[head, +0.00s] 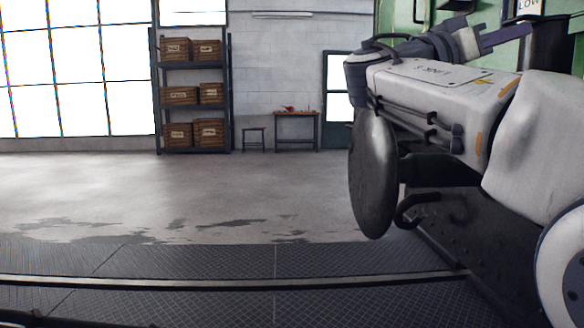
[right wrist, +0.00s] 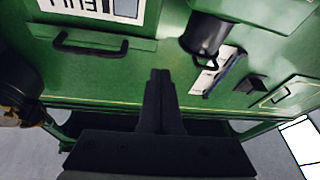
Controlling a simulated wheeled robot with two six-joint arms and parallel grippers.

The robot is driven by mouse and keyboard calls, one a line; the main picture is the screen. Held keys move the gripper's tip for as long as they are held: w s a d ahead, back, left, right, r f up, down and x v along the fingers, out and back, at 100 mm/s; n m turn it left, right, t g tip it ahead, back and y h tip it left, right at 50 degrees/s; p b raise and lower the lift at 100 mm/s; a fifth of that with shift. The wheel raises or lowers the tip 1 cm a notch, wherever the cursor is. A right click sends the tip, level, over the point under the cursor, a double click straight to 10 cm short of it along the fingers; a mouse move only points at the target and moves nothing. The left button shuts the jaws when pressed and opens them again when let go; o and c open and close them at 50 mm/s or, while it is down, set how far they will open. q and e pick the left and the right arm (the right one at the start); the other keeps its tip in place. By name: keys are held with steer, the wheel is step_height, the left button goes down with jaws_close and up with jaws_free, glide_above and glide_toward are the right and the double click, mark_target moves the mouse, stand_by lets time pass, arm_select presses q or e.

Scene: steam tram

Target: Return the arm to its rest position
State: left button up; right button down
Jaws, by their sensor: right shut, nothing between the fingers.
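My right arm comes in from the right in the head view, raised in front of the green tram panel (head: 400,22). My right gripper (head: 528,30) is at the top right, its dark fingers pointing right towards the panel. In the right wrist view the fingers (right wrist: 160,75) are together and hold nothing. They are in front of the green panel (right wrist: 140,75); I cannot tell how far from it. My left gripper is not in view.
In the wrist view the panel carries a black handle (right wrist: 90,46), a dark cylinder (right wrist: 207,35) and a label plate (right wrist: 215,72). A dark round disc (head: 372,175) stands below my arm. Shelves with crates (head: 180,95) and a small table (head: 297,114) are far back. The floor (head: 180,185) between is clear.

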steer(key=w+a+f+n+t+y+p, duration=0.2)
steer(key=w+f+n+t+y, duration=0.15)
steer(key=f+n, duration=0.2)
steer(key=w+a+f+n+t+y+p, duration=0.25)
steer(key=f+n+y, duration=0.2)
steer(key=f, duration=0.25)
steer(key=s+a+f+n+g+y+p, duration=0.1)
steer(key=s+a+f+n+y+p, duration=0.15)
steer(key=a+f, duration=0.35)
steer(key=s+a+f+n+g+y+p, duration=0.1)
steer(key=s+a+f+n+y+p, duration=0.2)
steer(key=f, duration=0.4)
steer(key=s+a+f+n+g+y+p, duration=0.3)
steer(key=s+a+f+g+y, duration=0.25)
steer(key=s, duration=0.55)
steer(key=s+a+f+n+g+y+p, duration=0.2)
steer(key=s+a+f+n+y+p, duration=0.15)
steer(key=s+a+f, duration=0.6)
step_height(320, 180, up, 39)
steer(key=s+d+p, duration=0.1)
steer(key=d+p, duration=0.1)
steer(key=p, duration=3.5)
steer(key=shift+d+p, duration=0.2)
steer(key=shift+p, duration=0.2)
steer(key=shift+r, duration=0.1)
